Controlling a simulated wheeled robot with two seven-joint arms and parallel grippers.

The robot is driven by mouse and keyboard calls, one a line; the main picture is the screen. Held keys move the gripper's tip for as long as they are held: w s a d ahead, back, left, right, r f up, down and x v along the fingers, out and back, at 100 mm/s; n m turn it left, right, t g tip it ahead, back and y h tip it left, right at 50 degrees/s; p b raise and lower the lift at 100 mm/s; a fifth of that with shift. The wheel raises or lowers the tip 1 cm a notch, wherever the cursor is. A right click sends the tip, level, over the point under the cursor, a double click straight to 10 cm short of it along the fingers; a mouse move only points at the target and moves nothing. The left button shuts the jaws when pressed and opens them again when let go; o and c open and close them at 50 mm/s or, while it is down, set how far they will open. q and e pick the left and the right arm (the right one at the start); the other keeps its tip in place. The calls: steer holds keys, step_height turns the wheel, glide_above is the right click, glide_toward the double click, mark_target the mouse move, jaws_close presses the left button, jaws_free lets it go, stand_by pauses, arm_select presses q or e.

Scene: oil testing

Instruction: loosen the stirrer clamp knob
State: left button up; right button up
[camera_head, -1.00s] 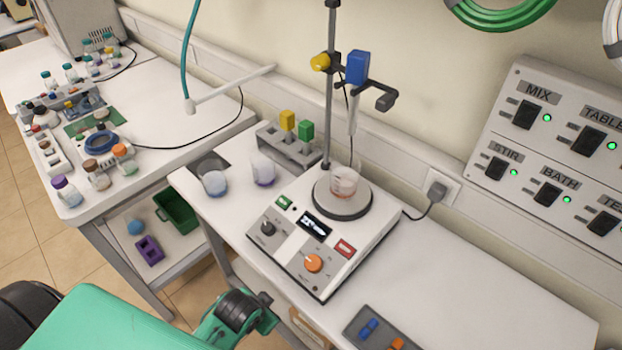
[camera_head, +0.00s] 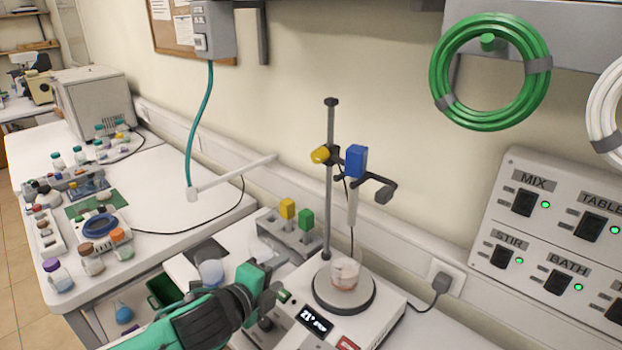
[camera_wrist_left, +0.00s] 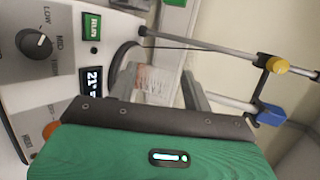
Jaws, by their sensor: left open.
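The yellow clamp knob (camera_head: 320,155) sits on the black clamp of the upright stand rod (camera_head: 329,200). The blue stirrer (camera_head: 356,165) hangs beside it, its shaft pointing down to the glass beaker (camera_head: 345,272). In the left wrist view the yellow knob (camera_wrist_left: 278,66) and blue stirrer (camera_wrist_left: 271,114) are at the right. My left gripper (camera_head: 272,288) is open and empty over the hotplate's left part, well below and left of the knob. Its fingers (camera_wrist_left: 163,85) show dark grey in the wrist view, with the beaker beyond. My right gripper is out of view.
The hotplate (camera_head: 372,325) has a lit display and carries the beaker. A rack (camera_head: 285,235) with yellow and green caps stands behind my left gripper. A switch panel (camera_head: 560,230) is on the right wall. Space left of the knob is clear.

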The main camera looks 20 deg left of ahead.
arm_select(q)
step_height(320, 180, up, 9)
steer(key=w+a+m+t+h, duration=0.1)
steer(key=w+m+t+h, duration=0.15)
steer(key=m, duration=0.55)
steer(key=m+h, duration=0.3)
steer(key=m, duration=0.7)
glide_toward(315, 158)
steer(key=v, duration=0.5)
steer(key=shift+y, duration=0.25)
steer(key=p+x, duration=0.2)
steer(key=x, duration=0.2)
steer(key=p+x, duration=0.2)
steer(key=x, duration=0.2)
steer(key=p+x, duration=0.2)
steer(key=x, duration=0.2)
steer(key=shift+w+d+r, duration=0.1)
steer(key=shift+d+r, duration=0.15)
steer(key=shift+r, duration=0.05)
steer(key=shift+x, duration=0.75)
steer(key=shift+f, duration=0.1)
steer(key=c, duration=1)
